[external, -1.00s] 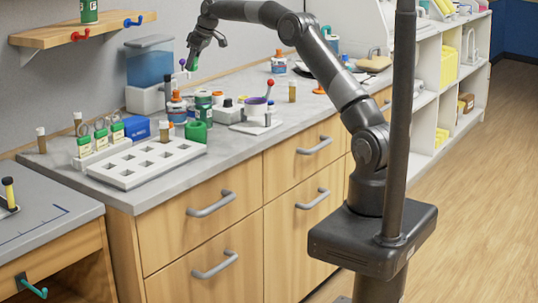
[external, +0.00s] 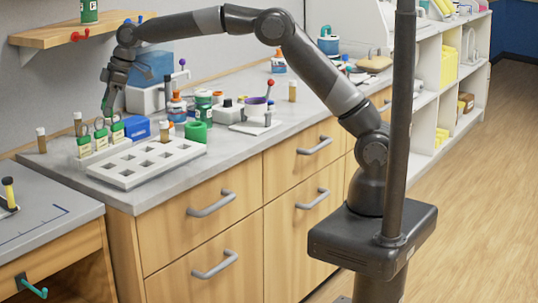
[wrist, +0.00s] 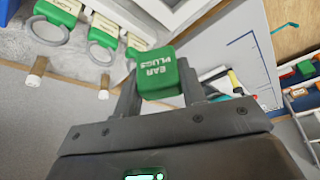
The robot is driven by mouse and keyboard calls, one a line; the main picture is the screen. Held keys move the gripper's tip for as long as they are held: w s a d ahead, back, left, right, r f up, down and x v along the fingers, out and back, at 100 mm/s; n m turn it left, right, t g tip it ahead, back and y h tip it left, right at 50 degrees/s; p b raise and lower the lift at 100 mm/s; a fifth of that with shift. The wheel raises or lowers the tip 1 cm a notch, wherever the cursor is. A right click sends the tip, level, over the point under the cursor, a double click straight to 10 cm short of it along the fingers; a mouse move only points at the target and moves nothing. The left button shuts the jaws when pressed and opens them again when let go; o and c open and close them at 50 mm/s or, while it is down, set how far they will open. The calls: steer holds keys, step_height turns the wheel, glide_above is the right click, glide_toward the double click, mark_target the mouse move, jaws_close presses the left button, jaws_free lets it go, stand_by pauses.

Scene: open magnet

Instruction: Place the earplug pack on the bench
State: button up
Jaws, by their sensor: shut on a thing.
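My gripper (external: 107,106) is shut on the green earplug pack, in the external view at the left end of the counter. The pack (wrist: 160,72), lettered "EAR PLUGS", is between the fingers in the wrist view. In the external view the fingers mostly hide it. It is above or beside the row of green-tagged padlocks (external: 100,136); I cannot tell the exact gap. The grey benchtop (external: 235,148) runs below, and a lower grey worktop (external: 60,205) is at the left.
A white tray with square holes (external: 148,163) lies in front of the padlocks. A blue box (external: 137,128), jars and corked vials crowd the bench behind. Two corked vials (wrist: 35,75) stand near the padlocks in the wrist view. A wooden shelf (external: 85,32) is above.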

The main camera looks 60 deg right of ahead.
steer(key=s+a+n, duration=0.2)
steer(key=s+a, duration=0.6)
steer(key=a, duration=0.2)
steer(key=shift+g, duration=0.3)
steer(key=f, duration=0.5)
steer(key=shift+w+d+f, duration=0.1)
steer(key=shift+d, duration=0.15)
glide_above(77, 204)
steer(key=d, duration=0.1)
steer(key=f, duration=0.4)
steer(key=s+f, duration=0.1)
steer(key=f, duration=0.2)
steer(key=shift+d, duration=0.2)
steer(key=shift+f, duration=1.95)
steer(key=shift+f, duration=0.15)
steer(key=o, duration=0.9)
steer(key=shift+o, duration=0.2)
